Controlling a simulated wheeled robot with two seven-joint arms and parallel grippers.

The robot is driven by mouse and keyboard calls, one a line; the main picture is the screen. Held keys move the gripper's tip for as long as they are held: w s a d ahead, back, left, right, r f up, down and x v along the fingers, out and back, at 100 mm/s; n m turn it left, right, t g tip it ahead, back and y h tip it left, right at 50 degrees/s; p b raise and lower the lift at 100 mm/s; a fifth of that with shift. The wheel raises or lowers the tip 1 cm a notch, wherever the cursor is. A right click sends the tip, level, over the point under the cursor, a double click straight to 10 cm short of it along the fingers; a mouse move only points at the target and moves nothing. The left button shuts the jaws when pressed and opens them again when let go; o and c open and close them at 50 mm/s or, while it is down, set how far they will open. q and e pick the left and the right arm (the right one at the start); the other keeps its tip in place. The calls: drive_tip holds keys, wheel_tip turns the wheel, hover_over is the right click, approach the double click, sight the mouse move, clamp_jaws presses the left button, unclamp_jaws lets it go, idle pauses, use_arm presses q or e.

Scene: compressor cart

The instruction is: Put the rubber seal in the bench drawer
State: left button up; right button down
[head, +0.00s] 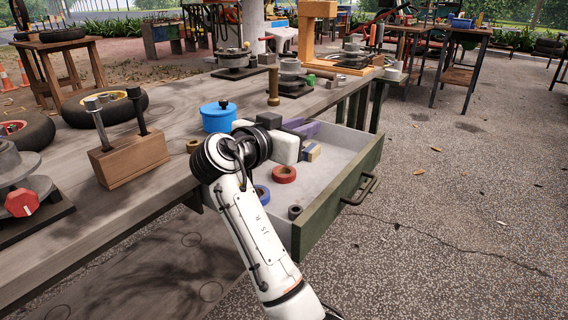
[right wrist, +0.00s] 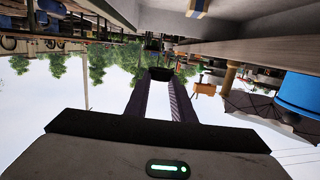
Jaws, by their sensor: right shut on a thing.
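My right gripper (head: 318,126) reaches over the open bench drawer (head: 345,190), near its far end. In the right wrist view its two dark fingers (right wrist: 160,78) are shut on a small black thing, which I take to be the rubber seal (right wrist: 154,71). It shows as a dark piece at the fingertips in the head view (head: 336,116); its exact shape is hard to make out. The drawer is pulled out from the bench (head: 170,207). My left gripper is not in view.
The drawer holds a red tape roll (head: 284,174), a blue roll (head: 262,192), a small dark ring (head: 295,212) and a blue-and-yellow block (head: 312,152). A blue pot (head: 218,118) and a brass post (head: 273,88) stand on the bench. The drawer's middle has bare floor.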

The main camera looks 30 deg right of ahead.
drive_tip(key=f+b, duration=0.1)
drive_tip(key=f, duration=0.2)
drive_tip(key=f+b, duration=0.1)
drive_tip(key=f, duration=0.5)
drive_tip(key=shift+s+b, duration=0.3)
drive_tip(key=shift+b, duration=0.1)
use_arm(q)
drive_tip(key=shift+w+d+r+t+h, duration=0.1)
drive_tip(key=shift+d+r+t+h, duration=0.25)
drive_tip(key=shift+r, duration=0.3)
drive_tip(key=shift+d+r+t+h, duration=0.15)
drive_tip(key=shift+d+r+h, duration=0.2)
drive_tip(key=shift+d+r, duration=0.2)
use_arm(e)
drive_tip(key=shift+r, duration=0.1)
